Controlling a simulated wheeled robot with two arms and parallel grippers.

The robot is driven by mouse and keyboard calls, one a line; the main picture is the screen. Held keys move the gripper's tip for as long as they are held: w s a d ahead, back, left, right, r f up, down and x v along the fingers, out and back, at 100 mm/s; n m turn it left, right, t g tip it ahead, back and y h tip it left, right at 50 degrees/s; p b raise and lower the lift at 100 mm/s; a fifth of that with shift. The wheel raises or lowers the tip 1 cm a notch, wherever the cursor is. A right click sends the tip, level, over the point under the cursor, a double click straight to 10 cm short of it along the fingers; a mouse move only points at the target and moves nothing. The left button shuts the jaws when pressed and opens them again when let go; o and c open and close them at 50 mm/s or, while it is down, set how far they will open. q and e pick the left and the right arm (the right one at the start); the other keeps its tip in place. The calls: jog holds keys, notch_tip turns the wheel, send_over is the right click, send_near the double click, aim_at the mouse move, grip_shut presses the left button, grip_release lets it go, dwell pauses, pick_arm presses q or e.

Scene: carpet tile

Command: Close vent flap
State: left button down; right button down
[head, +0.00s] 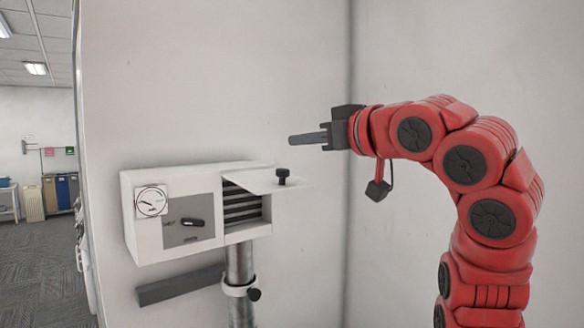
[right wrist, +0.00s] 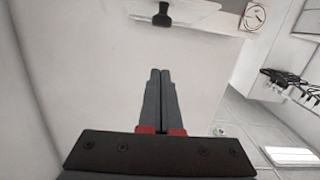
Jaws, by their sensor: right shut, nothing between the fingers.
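The vent flap (head: 262,184) is a white plate hinged at the top of a white box (head: 140,243). It is raised and sticks outward, so the dark slats (head: 241,205) beneath show. A black knob (head: 282,177) stands on the flap. My right gripper (head: 290,140) is shut and empty, above the flap and apart from it, pointing left. In the right wrist view the closed fingers (right wrist: 160,75) point toward the flap (right wrist: 188,8) and its knob (right wrist: 163,13), with a gap between. My left gripper is not in view.
White walls stand close behind and at right. Open floor (head: 37,275) lies at far left.

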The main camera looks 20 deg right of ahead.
jog(key=w+f+p, duration=0.1)
jog(key=w+f, duration=0.1)
jog(key=w+a+f+p, duration=0.1)
jog(key=f, duration=0.1)
jog(key=shift+w+f, duration=0.1)
jog(key=shift+w, duration=0.25)
jog(key=shift+f, duration=0.1)
jog(key=shift+f+t+y+b, duration=0.3)
jog(key=shift+f+t+b, duration=0.15)
jog(key=shift+t+b, duration=0.2)
jog(key=shift+s+f+t, duration=0.1)
jog(key=shift+s+t, duration=0.05)
jog(key=shift+t, duration=0.1)
